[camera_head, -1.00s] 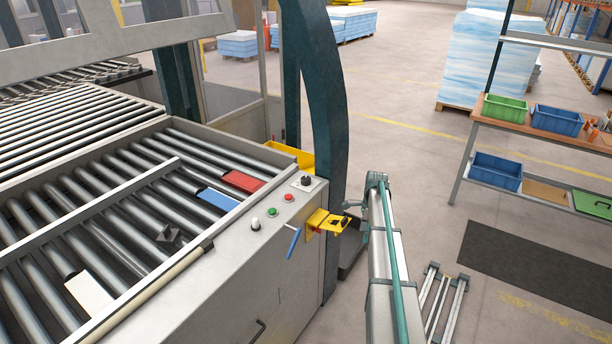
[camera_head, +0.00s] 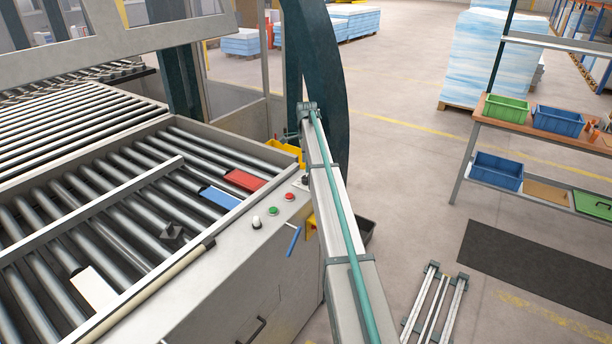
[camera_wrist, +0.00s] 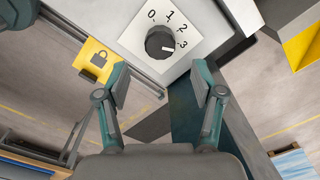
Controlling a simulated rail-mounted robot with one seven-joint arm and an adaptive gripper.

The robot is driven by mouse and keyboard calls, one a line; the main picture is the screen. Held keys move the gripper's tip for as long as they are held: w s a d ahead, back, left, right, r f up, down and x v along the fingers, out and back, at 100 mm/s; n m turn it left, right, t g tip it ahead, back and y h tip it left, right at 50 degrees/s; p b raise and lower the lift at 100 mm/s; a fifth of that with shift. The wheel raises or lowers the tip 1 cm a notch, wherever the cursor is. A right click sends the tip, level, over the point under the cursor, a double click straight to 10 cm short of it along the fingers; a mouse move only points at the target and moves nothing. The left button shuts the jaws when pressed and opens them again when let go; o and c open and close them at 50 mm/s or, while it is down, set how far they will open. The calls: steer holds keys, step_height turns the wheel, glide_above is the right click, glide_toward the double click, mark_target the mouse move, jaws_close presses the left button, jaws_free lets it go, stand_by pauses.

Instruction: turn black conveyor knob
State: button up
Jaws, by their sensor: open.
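The black conveyor knob (camera_wrist: 162,43) sits on a white plate marked 0 to 3 in the wrist view, at the upper middle. A pale mark on its right side faces roughly toward the 3. In the head view the knob (camera_head: 305,180) shows at the panel corner, close beside my arm. My gripper (camera_wrist: 160,83) is open and empty. Its two fingers are spread below the knob in the wrist picture, apart from it, with the knob roughly between their lines. In the head view my arm largely hides the gripper.
A yellow padlock bracket (camera_wrist: 97,62) is left of the knob in the wrist view. A green button (camera_head: 272,211), red button (camera_head: 290,196), white button (camera_head: 256,222) and blue lever (camera_head: 294,240) are nearby. Yellow bins (camera_wrist: 302,48) lie right of the panel.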

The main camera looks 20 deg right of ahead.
mark_target(307, 177)
step_height(307, 177, down, 7)
steer(key=shift+r+p, duration=0.1)
steer(key=shift+p, duration=1.05)
steer(key=c, duration=1.1)
steer(key=shift+c, duration=0.2)
